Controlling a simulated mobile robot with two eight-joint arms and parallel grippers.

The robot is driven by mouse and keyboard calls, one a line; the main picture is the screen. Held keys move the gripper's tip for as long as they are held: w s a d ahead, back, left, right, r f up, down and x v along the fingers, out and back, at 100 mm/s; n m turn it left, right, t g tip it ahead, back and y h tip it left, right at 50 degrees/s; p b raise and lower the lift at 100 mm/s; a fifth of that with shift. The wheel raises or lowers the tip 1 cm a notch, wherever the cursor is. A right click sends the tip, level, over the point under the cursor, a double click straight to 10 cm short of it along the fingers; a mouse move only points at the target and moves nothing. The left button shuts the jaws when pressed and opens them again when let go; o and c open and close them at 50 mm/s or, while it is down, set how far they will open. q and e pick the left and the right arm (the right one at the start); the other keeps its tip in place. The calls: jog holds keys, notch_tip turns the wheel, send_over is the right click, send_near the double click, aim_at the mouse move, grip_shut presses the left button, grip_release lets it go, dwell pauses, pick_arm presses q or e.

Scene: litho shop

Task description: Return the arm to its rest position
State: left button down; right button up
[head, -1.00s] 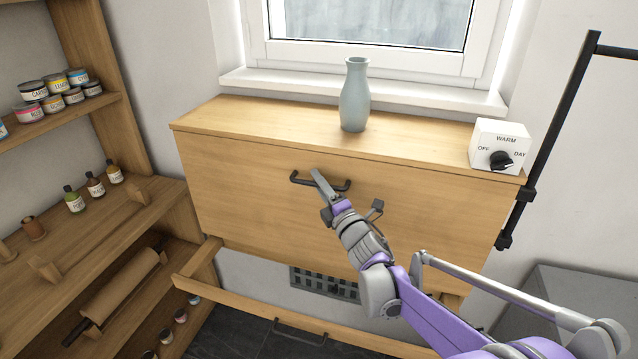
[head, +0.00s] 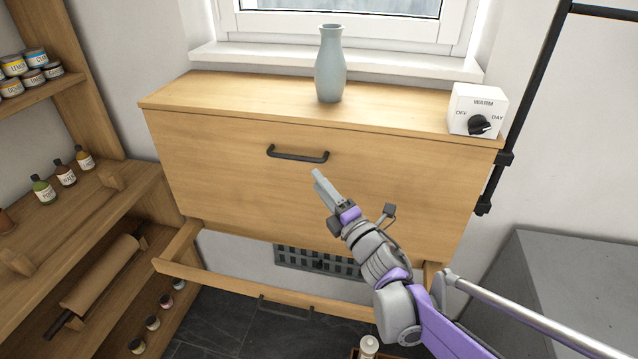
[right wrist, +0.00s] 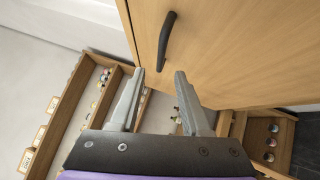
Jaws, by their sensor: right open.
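My right gripper (head: 322,186) is in front of the wooden cabinet front (head: 390,185), a little below and right of its dark bar handle (head: 298,155). In the right wrist view the two fingers (right wrist: 155,90) are apart with nothing between them. The handle (right wrist: 166,42) shows there beyond the fingertips, clear of them. My right arm reaches in from the lower right. My left gripper is not in view.
A blue-grey vase (head: 330,65) and a white dial box (head: 477,110) stand on the cabinet top. A wooden rail (head: 262,290) juts out below. A shelf with jars and bottles (head: 65,172) stands left. A grey block (head: 575,275) stands right.

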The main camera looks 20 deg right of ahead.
jog(key=s+d+f+m+g+h, duration=0.3)
jog(key=s+f+m+g+h, duration=0.35)
jog(key=m, duration=0.75)
jog(key=s+a+f+m+g+y, duration=0.1)
jog(key=s+a+f+m+g, duration=0.2)
jog(key=s+f, duration=0.4)
jog(key=s+a+f+m+g+y, duration=0.1)
jog(key=s+a+f+m+g, duration=0.3)
jog(key=s, duration=1)
notch_tip(320, 180, down, 3)
jog(key=shift+r+m+g, duration=0.1)
jog(key=shift+m+g, duration=0.35)
jog(key=shift+m, duration=0.35)
